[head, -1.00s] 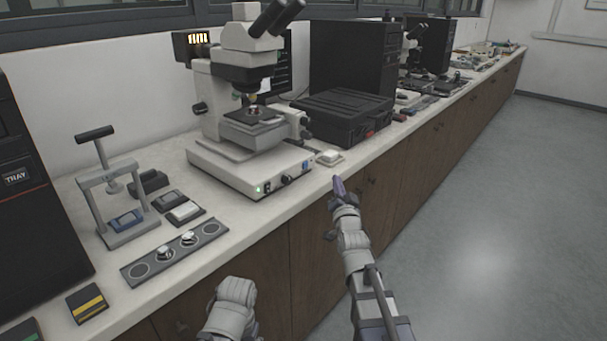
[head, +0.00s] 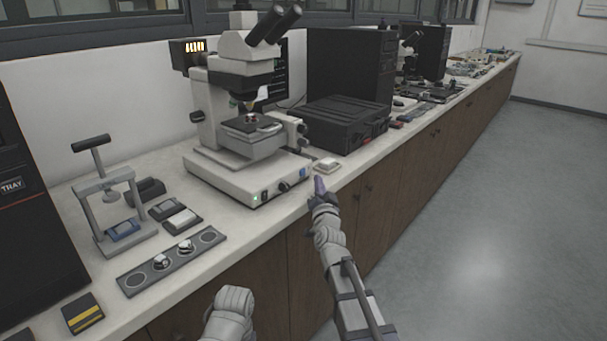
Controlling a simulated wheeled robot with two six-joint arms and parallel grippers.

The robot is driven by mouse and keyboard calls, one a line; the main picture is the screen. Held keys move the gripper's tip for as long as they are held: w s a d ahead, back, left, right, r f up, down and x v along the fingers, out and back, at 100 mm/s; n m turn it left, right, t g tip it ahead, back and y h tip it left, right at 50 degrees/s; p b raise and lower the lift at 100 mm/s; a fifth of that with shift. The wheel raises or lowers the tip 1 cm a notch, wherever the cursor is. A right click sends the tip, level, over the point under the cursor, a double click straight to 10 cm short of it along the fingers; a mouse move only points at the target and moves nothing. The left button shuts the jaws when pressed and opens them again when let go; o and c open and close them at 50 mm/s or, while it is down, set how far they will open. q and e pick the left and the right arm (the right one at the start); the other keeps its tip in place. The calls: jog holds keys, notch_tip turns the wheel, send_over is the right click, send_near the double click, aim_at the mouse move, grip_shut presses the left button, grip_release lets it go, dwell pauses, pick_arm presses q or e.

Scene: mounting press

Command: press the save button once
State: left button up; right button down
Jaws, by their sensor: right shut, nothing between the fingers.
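A small white box with a raised pale top (head: 326,165), which looks like the save button, lies on the bench just right of the microscope base; no label is readable. My right gripper (head: 319,185) is shut and empty. It is close to the bench's front edge, just below the white box in the picture, and appears apart from it. A pale link of my left arm (head: 230,308) shows at the bottom, but its gripper is not seen.
The white microscope (head: 240,160) stands left of the box, and a black case (head: 345,125) stands behind it. A hand press (head: 108,210), a grey strip with round wells (head: 172,262) and small trays are at the left. The floor at the right is clear.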

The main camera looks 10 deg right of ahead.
aim_at(306, 171)
jog(key=shift+w+a, duration=0.85)
jog(key=shift+w, duration=0.25)
jog(key=shift+w+a, duration=0.1)
dwell(1.3)
jog(key=shift+w+a, duration=0.2)
jog(key=shift+w, duration=0.05)
jog(key=shift+w, duration=0.1)
dwell(0.5)
jog(key=shift+w+a+r, duration=0.2)
jog(key=shift+w+a, duration=0.15)
jog(key=shift+w, duration=0.3)
dwell(0.7)
jog(key=shift+s+d+f, duration=0.1)
jog(key=shift+s+d, duration=0.2)
jog(key=shift+s, duration=0.2)
jog(key=shift+s+d, duration=0.15)
jog(key=shift+s, duration=0.1)
jog(key=shift+s+d+f, duration=0.1)
jog(key=shift+s+d, duration=0.65)
jog(key=shift+s, duration=0.25)
jog(key=shift+s+d+f, duration=0.1)
jog(key=shift+s+d, duration=0.6)
jog(key=shift+s, duration=0.25)
jog(key=shift+s, duration=0.1)
